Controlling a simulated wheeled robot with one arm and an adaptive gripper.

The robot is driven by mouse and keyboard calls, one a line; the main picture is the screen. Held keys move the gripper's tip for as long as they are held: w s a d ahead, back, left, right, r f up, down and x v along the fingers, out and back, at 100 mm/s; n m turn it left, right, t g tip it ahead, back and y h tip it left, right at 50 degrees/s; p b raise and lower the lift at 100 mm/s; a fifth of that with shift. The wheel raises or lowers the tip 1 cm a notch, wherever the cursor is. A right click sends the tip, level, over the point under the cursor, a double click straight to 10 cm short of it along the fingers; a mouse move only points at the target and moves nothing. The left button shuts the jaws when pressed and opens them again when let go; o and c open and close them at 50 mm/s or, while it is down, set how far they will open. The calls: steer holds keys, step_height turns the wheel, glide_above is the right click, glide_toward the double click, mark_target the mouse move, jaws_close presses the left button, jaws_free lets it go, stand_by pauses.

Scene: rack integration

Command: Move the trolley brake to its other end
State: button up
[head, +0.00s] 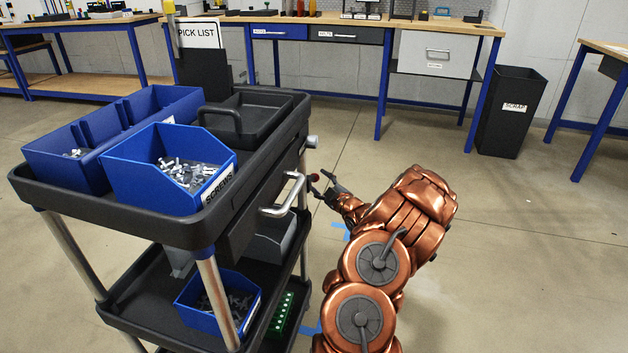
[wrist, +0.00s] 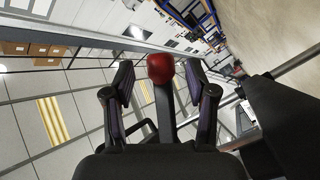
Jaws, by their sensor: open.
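The trolley brake is a dark lever (wrist: 166,104) with a red ball knob (wrist: 160,68). In the wrist view the knob and lever lie between my two fingers, with a gap on each side. In the head view the red knob (head: 314,177) shows small at the right side of the black trolley (head: 255,158), beside the silver handle (head: 283,197). My gripper (head: 322,184) is open at the knob, and it also shows in the wrist view (wrist: 159,72). The brake's pivot is hidden in the head view.
Blue bins (head: 165,192) of screws stand on the trolley's top shelf; another blue bin (head: 218,300) is on the lower shelf. A workbench (head: 345,22) and a black scrap bin (head: 510,110) stand behind. The floor (head: 520,240) to the right is clear.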

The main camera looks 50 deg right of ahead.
mark_target(315, 178)
steer(key=shift+x, duration=1.65)
jaws_close()
